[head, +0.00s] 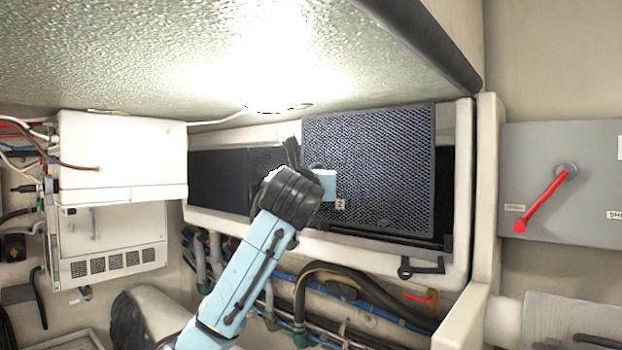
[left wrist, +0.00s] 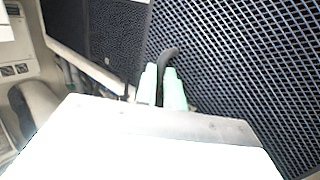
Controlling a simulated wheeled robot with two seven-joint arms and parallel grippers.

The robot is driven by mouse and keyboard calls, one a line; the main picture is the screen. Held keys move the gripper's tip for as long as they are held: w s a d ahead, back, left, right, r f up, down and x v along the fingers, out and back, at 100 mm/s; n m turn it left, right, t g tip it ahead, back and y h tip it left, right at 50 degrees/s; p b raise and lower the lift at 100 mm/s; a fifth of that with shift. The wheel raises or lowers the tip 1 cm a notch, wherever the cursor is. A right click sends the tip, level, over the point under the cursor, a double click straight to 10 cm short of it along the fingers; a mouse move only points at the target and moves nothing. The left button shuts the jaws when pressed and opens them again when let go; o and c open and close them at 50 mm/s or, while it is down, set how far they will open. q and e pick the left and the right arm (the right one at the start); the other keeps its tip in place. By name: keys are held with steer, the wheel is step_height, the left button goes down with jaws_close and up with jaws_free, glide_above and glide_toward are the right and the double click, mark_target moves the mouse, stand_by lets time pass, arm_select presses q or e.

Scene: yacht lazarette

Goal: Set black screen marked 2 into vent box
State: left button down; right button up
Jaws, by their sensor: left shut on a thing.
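The black screen marked 2 (head: 372,165) is a mesh panel with a small "2" tag near its lower left. My left gripper (head: 326,184) is shut on its dark handle, which shows between the fingers in the left wrist view (left wrist: 162,88). The mesh (left wrist: 245,65) fills that view's right side. The cream vent box (head: 340,246) lies behind the screen. The screen covers much of its right opening, slightly tilted, its top edge above the box's upper rim. Dark opening shows to its right and below. I cannot tell whether its lower edge touches the box. My right gripper is not in view.
Other dark screens (head: 217,176) sit in the box's left part. A black latch (head: 421,267) is on the lower rim. Hoses (head: 345,280) run below. A white unit (head: 122,155) is at left, a red-handled switch (head: 542,200) at right. A low ceiling (head: 170,60) hangs above.

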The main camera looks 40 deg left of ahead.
arm_select(q)
steer(key=shift+m+t+h, duration=0.3)
steer(key=shift+h, duration=0.3)
steer(key=shift+w+d+r, duration=0.1)
steer(key=shift+w+d, duration=0.1)
steer(key=shift+w, duration=2.25)
steer(key=shift+w+d, duration=0.2)
steer(key=shift+w, duration=2.2)
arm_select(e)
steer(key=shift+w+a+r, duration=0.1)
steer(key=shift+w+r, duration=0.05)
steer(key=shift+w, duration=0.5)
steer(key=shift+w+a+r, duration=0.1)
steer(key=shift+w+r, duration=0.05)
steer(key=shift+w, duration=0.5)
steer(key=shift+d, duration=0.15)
arm_select(q)
steer(key=shift+f, duration=0.95)
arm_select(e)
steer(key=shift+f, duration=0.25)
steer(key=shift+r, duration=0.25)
arm_select(q)
steer(key=shift+f+b, duration=0.4)
steer(key=shift+f, duration=1.3)
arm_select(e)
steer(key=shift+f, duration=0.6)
arm_select(q)
steer(key=c, duration=1.4)
jaws_free()
